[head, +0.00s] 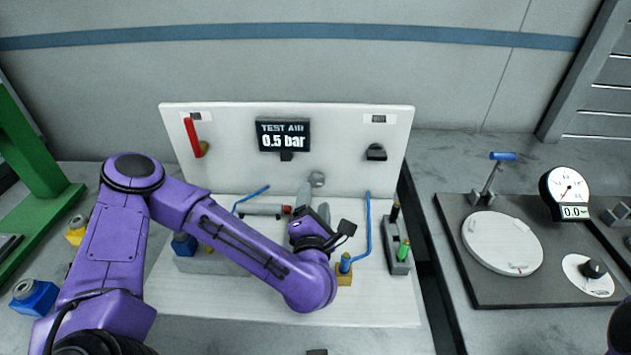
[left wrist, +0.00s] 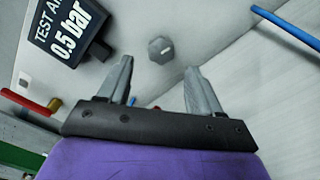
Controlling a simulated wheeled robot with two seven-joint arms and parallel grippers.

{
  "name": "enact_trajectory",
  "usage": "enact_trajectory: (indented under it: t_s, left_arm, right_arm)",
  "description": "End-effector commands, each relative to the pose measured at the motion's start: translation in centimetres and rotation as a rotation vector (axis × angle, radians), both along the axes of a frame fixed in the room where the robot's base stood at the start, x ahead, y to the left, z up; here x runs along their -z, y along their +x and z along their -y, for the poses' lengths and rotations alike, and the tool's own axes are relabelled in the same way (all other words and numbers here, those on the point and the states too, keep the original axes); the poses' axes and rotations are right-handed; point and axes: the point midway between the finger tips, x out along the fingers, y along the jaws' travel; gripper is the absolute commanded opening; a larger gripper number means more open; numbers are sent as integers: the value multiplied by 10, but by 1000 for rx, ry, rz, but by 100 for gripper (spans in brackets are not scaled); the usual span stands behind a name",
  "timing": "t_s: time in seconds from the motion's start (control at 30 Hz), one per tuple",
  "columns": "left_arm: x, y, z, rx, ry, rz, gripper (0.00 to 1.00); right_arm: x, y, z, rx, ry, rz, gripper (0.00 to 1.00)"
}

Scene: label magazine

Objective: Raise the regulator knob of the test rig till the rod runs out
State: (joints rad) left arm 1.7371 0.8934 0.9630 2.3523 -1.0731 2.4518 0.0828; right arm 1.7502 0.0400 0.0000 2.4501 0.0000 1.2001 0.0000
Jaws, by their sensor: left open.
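The test rig's white panel (head: 345,160) stands upright at the back of a white base. Its dark display (head: 283,136) reads "TEST AIR 0.5 bar", and the display also shows in the left wrist view (left wrist: 65,35). The grey faceted regulator knob (head: 317,179) is low on the panel, right of the display. My left gripper (head: 314,199) is open and empty in front of the knob. In the left wrist view the knob (left wrist: 161,49) lies between and beyond the fingertips, apart from them. A grey cylinder (head: 262,209) with a red end lies on the base; no extended rod is discernible.
A red lever (head: 193,137) is on the panel's left. A blue tube (head: 368,230) rises at the right, beside a grey block (head: 398,255) with a green-bodied part. A dark plate (head: 480,290) with a dial gauge (head: 568,187) lies on the right. My left arm covers the base's front left.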

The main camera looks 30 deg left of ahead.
Motion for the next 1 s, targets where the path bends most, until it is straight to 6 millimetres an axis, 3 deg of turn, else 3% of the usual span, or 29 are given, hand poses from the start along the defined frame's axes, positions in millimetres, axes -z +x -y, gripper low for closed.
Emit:
enact_trajectory:
  t_s: [0.1,0.3,0.63,0.8,1.0]
  left_arm:
    - [-3,23,-13,-5,-1,-3,64]
    - [0,49,-25,-1,-1,-2,64]
    - [1,55,-27,2,-1,-2,64]
    - [1,55,-26,2,-1,-2,9]
    - [-2,55,-25,4,52,-24,8]
  right_arm:
    - [-13,0,0,0,0,0,38]
    - [-19,0,0,0,0,0,38]
    - [-19,0,0,0,0,0,38]
    - [-19,0,0,0,0,0,38]
    - [-23,0,0,0,0,0,38]
